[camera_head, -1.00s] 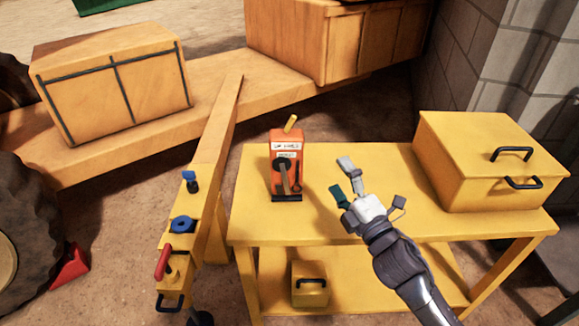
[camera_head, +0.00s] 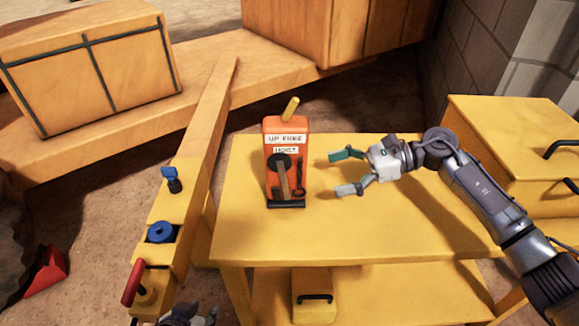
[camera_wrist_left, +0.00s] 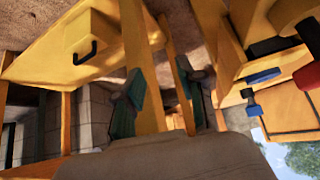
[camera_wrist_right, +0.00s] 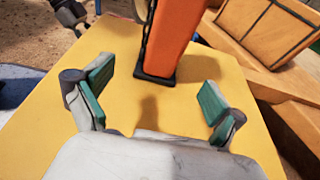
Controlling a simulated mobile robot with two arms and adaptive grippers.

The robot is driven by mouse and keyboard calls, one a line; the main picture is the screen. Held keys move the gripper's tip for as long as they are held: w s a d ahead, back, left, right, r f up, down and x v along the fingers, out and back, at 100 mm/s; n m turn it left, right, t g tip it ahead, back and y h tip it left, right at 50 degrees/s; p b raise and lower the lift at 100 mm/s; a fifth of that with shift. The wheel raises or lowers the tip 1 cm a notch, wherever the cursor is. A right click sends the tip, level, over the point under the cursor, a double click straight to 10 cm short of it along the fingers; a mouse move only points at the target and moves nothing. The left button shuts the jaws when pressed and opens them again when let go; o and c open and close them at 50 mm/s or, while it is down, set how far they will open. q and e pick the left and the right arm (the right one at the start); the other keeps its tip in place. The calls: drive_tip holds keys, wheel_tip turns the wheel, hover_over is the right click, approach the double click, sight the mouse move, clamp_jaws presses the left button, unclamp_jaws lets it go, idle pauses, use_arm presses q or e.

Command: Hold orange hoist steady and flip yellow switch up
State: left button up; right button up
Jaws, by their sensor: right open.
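The orange hoist (camera_head: 271,150) stands upright on the yellow table, labelled "UP FREE" and "HOIST". A yellow lever (camera_head: 290,108) sticks up from its top, tilted right. A brownish handle (camera_head: 283,180) hangs on its front from a dark round pivot. My right gripper (camera_head: 340,172) is open and empty just right of the hoist, fingers pointing at it without touching. In the right wrist view, the hoist (camera_wrist_right: 168,45) is beyond the open fingers (camera_wrist_right: 155,80). Only part of my left gripper (camera_head: 188,315) shows at the bottom edge. In the left wrist view its fingers (camera_wrist_left: 158,90) are apart.
The yellow table (camera_head: 400,225) has free room in front of the hoist. A large yellow box (camera_head: 490,130) stands at its right; a small one (camera_head: 313,285) sits below. Left is a beam with blue knob (camera_head: 161,232), blue switch (camera_head: 172,178) and red handle (camera_head: 132,285).

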sight(291, 185)
drive_tip(key=shift+w+f, duration=0.2)
drive_tip(key=shift+f, duration=0.5)
drive_tip(key=shift+a, duration=0.1)
use_arm(q)
drive_tip(key=s+a+g+p, duration=0.1)
drive_tip(key=s+a+g, duration=0.15)
drive_tip(key=s, duration=0.35)
use_arm(e)
drive_tip(key=x, duration=0.6)
drive_tip(key=shift+r, duration=0.15)
drive_tip(key=b+x, duration=0.1)
drive_tip(key=x, duration=0.2)
drive_tip(key=shift+a+b, duration=0.1)
drive_tip(key=shift+b, duration=0.2)
use_arm(q)
drive_tip(key=w+d+r+t, duration=0.3)
drive_tip(key=w+r+t, duration=0.1)
drive_tip(key=w, duration=0.3)
drive_tip(key=shift+w, duration=0.2)
use_arm(e)
drive_tip(key=shift+a+f, duration=0.25)
drive_tip(key=shift+a, duration=0.05)
